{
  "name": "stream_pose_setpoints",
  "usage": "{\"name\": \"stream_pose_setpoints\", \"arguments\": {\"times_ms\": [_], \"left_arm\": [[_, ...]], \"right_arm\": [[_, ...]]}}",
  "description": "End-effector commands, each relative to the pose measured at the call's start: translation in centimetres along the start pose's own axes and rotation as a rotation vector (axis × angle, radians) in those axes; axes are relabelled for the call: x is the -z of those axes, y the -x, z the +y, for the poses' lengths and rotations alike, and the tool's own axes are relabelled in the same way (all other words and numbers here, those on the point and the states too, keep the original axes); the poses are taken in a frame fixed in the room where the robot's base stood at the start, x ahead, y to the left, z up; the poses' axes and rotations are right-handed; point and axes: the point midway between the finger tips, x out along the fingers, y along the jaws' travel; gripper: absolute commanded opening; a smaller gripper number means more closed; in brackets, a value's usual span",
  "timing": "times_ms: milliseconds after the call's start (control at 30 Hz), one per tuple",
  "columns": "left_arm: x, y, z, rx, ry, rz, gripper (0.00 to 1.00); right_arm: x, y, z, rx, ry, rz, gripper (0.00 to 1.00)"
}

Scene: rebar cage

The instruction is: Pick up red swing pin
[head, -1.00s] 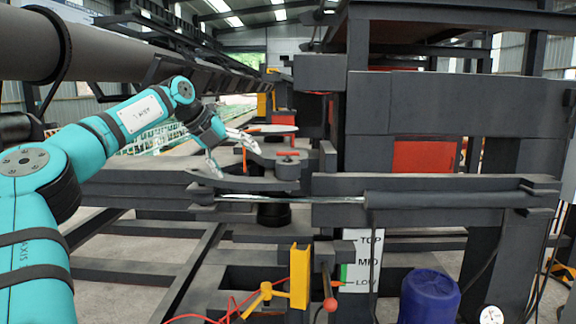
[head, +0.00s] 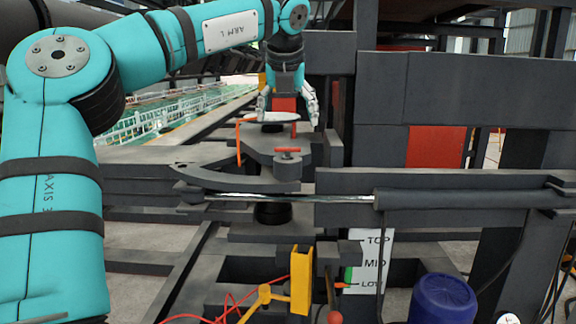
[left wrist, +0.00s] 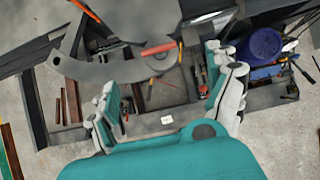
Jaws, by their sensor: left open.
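The red swing pin (head: 287,150) shows as a short red crossbar on top of a round grey boss (head: 287,171) at the end of a flat swing arm. In the left wrist view a red bar (left wrist: 160,50) lies across a round grey plate, beyond the fingers. My left gripper (head: 287,106) is open and points down, with its pale fingers spread. My right gripper is not in view.
An orange bent rod (head: 238,143) stands left of the pin. A steel cylinder rod (head: 300,198) runs across in front. A yellow bracket (head: 300,280), a TOP/MID/LOW scale (head: 372,262) and a blue drum (head: 443,299) are nearer. Dark steel posts stand to the right.

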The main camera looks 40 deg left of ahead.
Motion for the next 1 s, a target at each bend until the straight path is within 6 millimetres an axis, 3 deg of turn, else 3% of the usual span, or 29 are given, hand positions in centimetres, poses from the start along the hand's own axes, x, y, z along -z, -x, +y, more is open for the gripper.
{"name": "stream_pose_setpoints", "arguments": {"times_ms": [133, 367, 467, 700, 833, 1000], "left_arm": [[-0.1, -2.8, 0.0, 0.001, 0.000, 0.006, 0.88], [0.0, -4.8, 0.0, 0.000, 0.000, 0.002, 0.88], [0.0, -5.6, 0.1, 0.001, 0.000, 0.005, 0.88], [0.2, -9.1, 0.1, 0.000, 0.001, 0.003, 0.88], [0.3, -9.8, 0.1, 0.000, 0.001, 0.001, 0.88], [0.4, -9.9, 0.1, 0.001, 0.001, 0.000, 0.88]], "right_arm": [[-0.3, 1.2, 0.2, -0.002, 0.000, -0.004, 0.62], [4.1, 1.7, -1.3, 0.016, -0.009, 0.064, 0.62], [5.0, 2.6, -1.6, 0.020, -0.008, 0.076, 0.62], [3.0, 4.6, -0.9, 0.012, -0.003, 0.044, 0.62], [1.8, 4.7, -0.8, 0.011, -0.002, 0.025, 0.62], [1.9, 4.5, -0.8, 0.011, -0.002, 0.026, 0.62]]}}
